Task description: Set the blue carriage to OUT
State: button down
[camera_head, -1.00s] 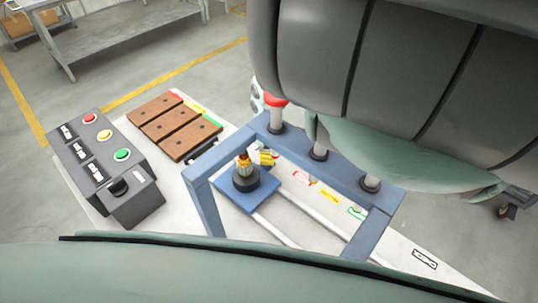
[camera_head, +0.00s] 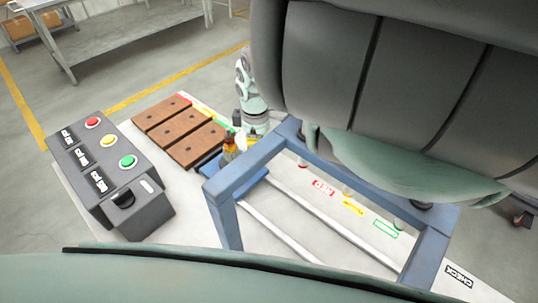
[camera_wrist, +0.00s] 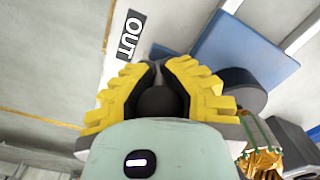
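The blue carriage (camera_head: 252,180) sits on pale rails at their upper-left end, partly hidden by the blue frame. In the wrist view its blue plate (camera_wrist: 222,48) carries a dark round base (camera_wrist: 240,90) and a copper-wound armature (camera_wrist: 262,150). The armature (camera_head: 230,146) stands upright in the head view. My gripper (camera_wrist: 162,75) has its yellow fingers closed around a dark rounded knob (camera_wrist: 158,103); what the knob joins to is hidden. The OUT label (camera_wrist: 130,35) lies just beyond the fingers. The head view shows my gripper (camera_head: 251,140) small, beside the armature.
A blue frame (camera_head: 262,160) straddles the rails. Brown blocks (camera_head: 181,136) lie at the left, close to the carriage. A control box (camera_head: 110,172) with red, yellow and green buttons stands farther left. RED, yellow and green labels line the board, with a CHECK label (camera_head: 459,275) at right.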

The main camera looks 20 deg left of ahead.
jog(key=shift+a, duration=0.2)
jog(key=c, duration=1)
grip_release()
jog(key=shift+a, duration=0.1)
jog(key=shift+w, duration=0.1)
jog(key=shift+w+r, duration=0.1)
jog(key=shift+r, duration=0.5)
notch_tip(320, 180, up, 4)
jog(key=shift+r, duration=1.15)
